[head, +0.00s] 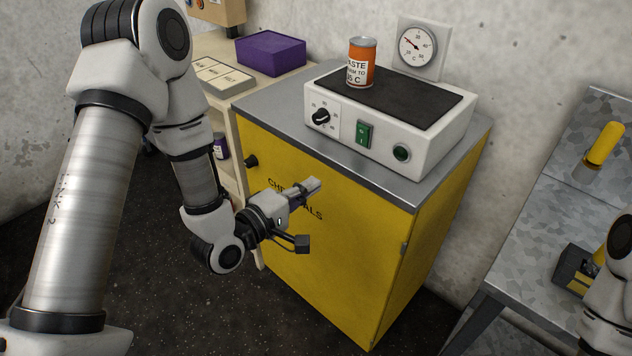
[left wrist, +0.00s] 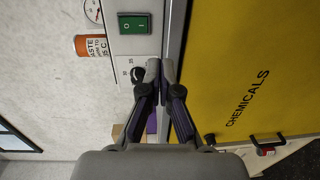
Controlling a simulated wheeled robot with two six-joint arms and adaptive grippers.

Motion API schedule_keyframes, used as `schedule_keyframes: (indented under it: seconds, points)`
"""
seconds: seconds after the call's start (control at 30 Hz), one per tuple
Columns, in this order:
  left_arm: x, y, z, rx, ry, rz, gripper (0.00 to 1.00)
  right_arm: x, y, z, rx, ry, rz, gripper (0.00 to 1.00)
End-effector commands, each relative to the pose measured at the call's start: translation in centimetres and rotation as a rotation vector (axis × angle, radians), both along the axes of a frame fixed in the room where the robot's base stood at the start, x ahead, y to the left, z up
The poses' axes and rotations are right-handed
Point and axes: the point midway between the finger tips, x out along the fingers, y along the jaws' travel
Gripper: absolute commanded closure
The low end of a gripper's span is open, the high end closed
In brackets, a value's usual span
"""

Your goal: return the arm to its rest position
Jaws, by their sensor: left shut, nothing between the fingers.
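My left gripper (head: 312,186) is in front of the upper part of the yellow cabinet (head: 330,255), below the front edge of its grey top. It is shut and empty. In the left wrist view my left gripper's fingertips (left wrist: 160,71) meet with nothing between them. My left arm reaches down from the upper left of the head view.
An orange can (head: 362,62) stands on the dark plate of a white heater (head: 440,142) on the cabinet. A purple box (head: 270,54) and a pale tray (head: 222,77) are on the left shelf unit. A metal table (head: 530,235) stands at the right.

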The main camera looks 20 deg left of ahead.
Motion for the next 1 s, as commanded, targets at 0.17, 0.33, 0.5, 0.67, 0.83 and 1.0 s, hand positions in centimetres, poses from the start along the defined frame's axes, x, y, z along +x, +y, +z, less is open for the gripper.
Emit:
schedule_keyframes:
  seconds: [0.17,0.33,0.5,0.67,0.83,1.0]
  points:
    - [0.0,0.0,0.0,0.001,0.000,0.000,1.00,0.0,0.0,0.0,0.000,-0.001,0.000,0.60]
    - [0.0,0.0,-0.1,0.000,0.001,0.000,1.00,0.0,0.0,0.0,0.000,-0.001,0.000,0.60]
    - [-1.5,-0.9,-4.6,0.018,0.098,-0.025,1.00,0.0,0.0,0.0,0.000,-0.001,0.000,0.60]
    - [-6.7,-1.7,-16.1,0.218,0.398,-0.060,1.00,0.0,0.0,0.0,0.000,-0.001,0.000,0.60]
    - [-17.1,0.2,-27.3,0.761,0.765,-0.303,1.00,0.0,0.0,0.0,0.000,-0.001,0.000,0.60]
    - [-25.0,3.0,-30.2,1.166,0.959,-0.741,1.00,0.0,0.0,0.0,0.000,-0.001,0.000,0.60]
